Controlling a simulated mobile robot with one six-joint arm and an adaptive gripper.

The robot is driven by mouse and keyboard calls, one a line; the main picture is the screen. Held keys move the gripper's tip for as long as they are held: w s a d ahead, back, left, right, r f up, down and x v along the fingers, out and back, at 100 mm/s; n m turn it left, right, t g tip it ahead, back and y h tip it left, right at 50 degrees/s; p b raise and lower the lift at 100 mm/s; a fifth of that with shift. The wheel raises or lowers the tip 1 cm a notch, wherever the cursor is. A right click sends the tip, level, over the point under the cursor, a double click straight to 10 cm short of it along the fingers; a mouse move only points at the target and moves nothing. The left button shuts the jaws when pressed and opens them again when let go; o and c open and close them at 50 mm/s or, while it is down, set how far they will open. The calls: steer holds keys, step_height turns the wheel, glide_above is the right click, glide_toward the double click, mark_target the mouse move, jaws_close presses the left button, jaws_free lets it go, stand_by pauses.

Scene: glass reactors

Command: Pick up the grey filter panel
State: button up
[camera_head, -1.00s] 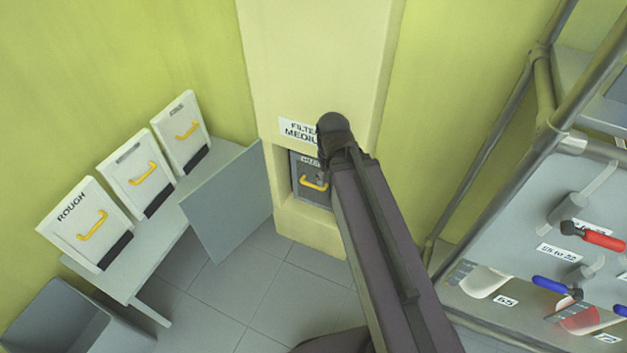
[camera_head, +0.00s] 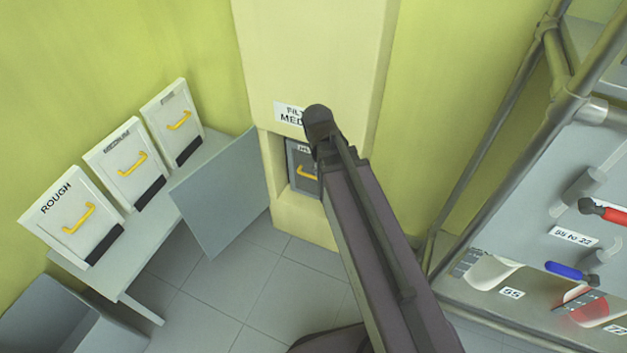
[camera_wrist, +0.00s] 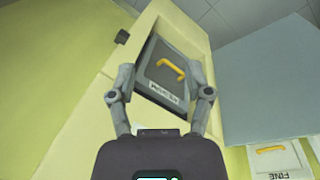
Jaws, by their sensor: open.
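The grey filter panel (camera_head: 298,157) sits in a recess low in the cream column, partly hidden behind my arm in the head view. It has a yellow handle (camera_head: 306,173) and a label. In the wrist view the panel (camera_wrist: 155,78) appears upside down, with its yellow handle (camera_wrist: 171,68) toward the top. My gripper (camera_wrist: 161,72) is open and empty, its two fingers framing the panel from either side. I cannot tell how far the fingertips are from it. The head view hides the fingers behind my arm.
An open grey door (camera_head: 228,195) stands left of the recess. Several white panels with yellow handles lean on a bench (camera_head: 135,268) at the left. A metal rack (camera_head: 545,130) with tools is at the right. The column (camera_head: 310,50) surrounds the recess.

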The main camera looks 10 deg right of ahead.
steer(key=w+a+f+n+h+b, duration=0.1)
steer(key=w+f+h+b, duration=0.15)
steer(key=f+b, duration=0.35)
steer(key=w+f+h+b, duration=0.1)
steer(key=w+f+b, duration=0.3)
steer(key=f+b, duration=0.1)
steer(key=n+t+h+b, duration=0.3)
steer(key=t+h+b, duration=0.3)
steer(key=b, duration=2.2)
glide_toward(305, 175)
steer(key=a+g+h, duration=0.1)
steer(key=a, duration=0.1)
steer(key=shift+s+a+f+h+b, duration=0.1)
steer(key=shift+a+h+b, duration=0.1)
steer(key=shift+a+b, duration=0.1)
steer(key=shift+s+a+f+h+b, duration=0.1)
steer(key=shift+s+a+h+b, duration=0.05)
steer(key=shift+a+b, duration=0.2)
steer(key=b+x, duration=0.2)
steer(key=x, duration=0.6)
steer(key=shift+w+d+b, duration=0.2)
steer(key=shift+d+b, duration=0.05)
steer(key=shift+b, duration=0.1)
steer(key=shift+b+x, duration=0.75)
steer(key=shift+x, duration=1.85)
